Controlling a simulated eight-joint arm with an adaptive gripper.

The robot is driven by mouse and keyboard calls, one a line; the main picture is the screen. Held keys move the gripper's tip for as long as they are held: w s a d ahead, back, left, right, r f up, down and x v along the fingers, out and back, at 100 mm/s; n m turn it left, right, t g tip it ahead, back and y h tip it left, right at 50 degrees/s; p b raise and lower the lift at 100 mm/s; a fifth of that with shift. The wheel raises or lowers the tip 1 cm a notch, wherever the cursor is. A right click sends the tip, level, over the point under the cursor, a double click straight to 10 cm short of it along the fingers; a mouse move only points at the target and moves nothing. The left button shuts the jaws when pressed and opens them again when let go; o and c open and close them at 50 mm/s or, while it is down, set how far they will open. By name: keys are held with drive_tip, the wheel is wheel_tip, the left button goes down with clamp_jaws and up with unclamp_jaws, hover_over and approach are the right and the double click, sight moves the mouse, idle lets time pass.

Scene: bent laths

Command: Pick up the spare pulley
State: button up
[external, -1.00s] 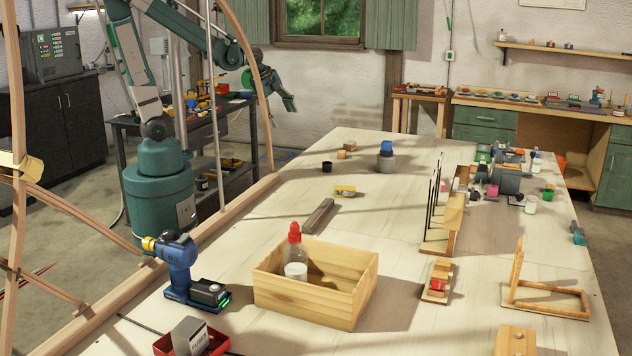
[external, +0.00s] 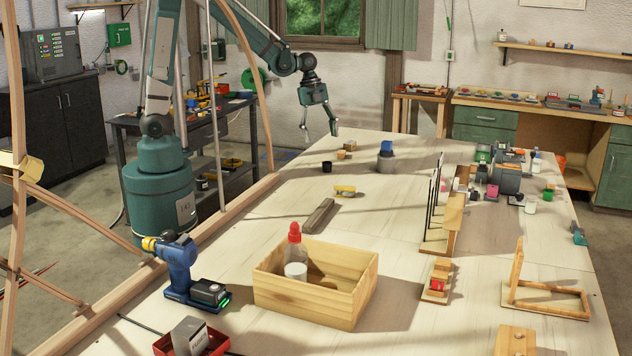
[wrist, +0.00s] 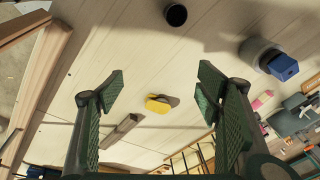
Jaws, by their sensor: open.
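My gripper (external: 319,125) hangs open and empty, pointing down, above the far left part of the table. In the wrist view its two fingers (wrist: 163,90) stand wide apart. A small yellow piece (wrist: 158,104) lies on the table between the fingers in that view, well below them; the external view shows it too (external: 345,190). No thing can be clearly made out as the spare pulley; I cannot tell whether the yellow piece is it.
Nearby stand a black cup (external: 327,167), small wooden blocks (external: 341,155) and a grey cylinder with a blue top (external: 386,158). A dark lath (external: 319,216), a wooden box (external: 318,300) and a drill (external: 180,265) lie nearer. Table around the yellow piece is clear.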

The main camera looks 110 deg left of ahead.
sight(345, 187)
drive_tip(key=w+d+f+m+h, duration=0.2)
drive_tip(key=w+d+f+m, duration=0.1)
drive_tip(key=w, duration=0.4)
drive_tip(key=w+d+f+m+g+h+p, duration=0.1)
drive_tip(key=w+d+f+m+h, duration=0.1)
drive_tip(key=w+d+f, duration=0.2)
drive_tip(key=w+d, duration=0.3)
drive_tip(key=shift+w+d+f+m+g, duration=0.15)
drive_tip(key=shift+w+f+m+g, duration=0.15)
drive_tip(key=shift+f+m, duration=0.1)
drive_tip(key=shift+x, duration=1.3)
drive_tip(key=shift+x, duration=2.6)
drive_tip(key=shift+d, duration=0.1)
drive_tip(key=c, duration=1)
